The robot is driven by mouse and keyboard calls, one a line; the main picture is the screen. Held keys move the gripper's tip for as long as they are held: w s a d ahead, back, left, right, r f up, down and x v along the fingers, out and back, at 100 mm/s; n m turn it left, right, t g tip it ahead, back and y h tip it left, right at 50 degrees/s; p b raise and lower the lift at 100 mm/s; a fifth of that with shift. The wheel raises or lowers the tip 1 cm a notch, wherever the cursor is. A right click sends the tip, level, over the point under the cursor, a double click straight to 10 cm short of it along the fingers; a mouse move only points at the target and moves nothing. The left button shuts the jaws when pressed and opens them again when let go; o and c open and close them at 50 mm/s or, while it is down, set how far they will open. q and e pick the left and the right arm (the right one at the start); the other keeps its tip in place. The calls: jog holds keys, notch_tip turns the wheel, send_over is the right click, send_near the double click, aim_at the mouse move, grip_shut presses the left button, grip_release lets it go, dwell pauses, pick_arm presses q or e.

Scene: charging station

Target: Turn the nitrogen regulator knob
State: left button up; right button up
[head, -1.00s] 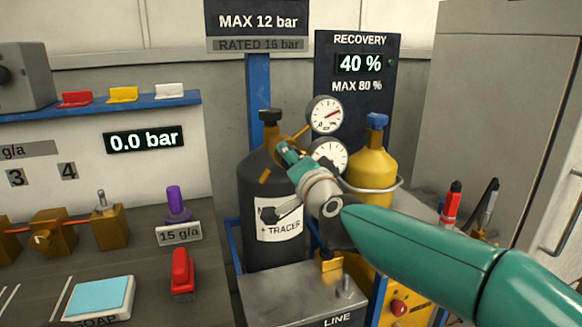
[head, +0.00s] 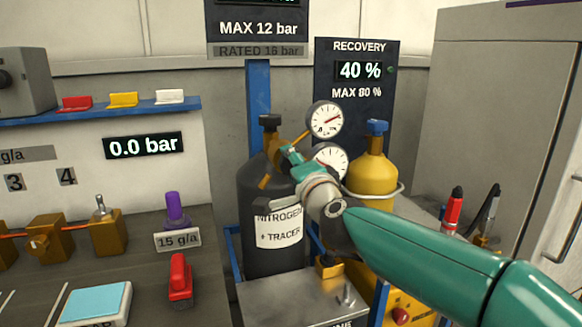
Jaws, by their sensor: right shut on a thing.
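The dark nitrogen cylinder (head: 262,190), labelled "NITROGEN + TRACER", stands left of centre in the head view. Its brass regulator (head: 294,141) sits at the top, with two round gauges: an upper one (head: 325,120) and a lower one (head: 330,158). My right gripper (head: 282,172) reaches in from the lower right, in front of the cylinder's shoulder. It is shut on the regulator knob, which is mostly hidden by the fingers and wrist. A display (head: 143,145) at the left reads 0.0 bar. My left gripper is out of view.
A yellow recovery cylinder (head: 372,165) with a blue valve stands close behind my right wrist. A metal box (head: 290,295) with a small lever lies below. At the left, a bench holds brass valves (head: 108,233), a purple knob (head: 176,208) and a red switch (head: 180,279).

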jog(key=o, duration=1)
jog(key=shift+f, duration=0.4)
jog(key=shift+c, duration=0.2)
jog(key=shift+o, duration=1)
jog(key=shift+r, duration=0.2)
jog(key=v, duration=1.2)
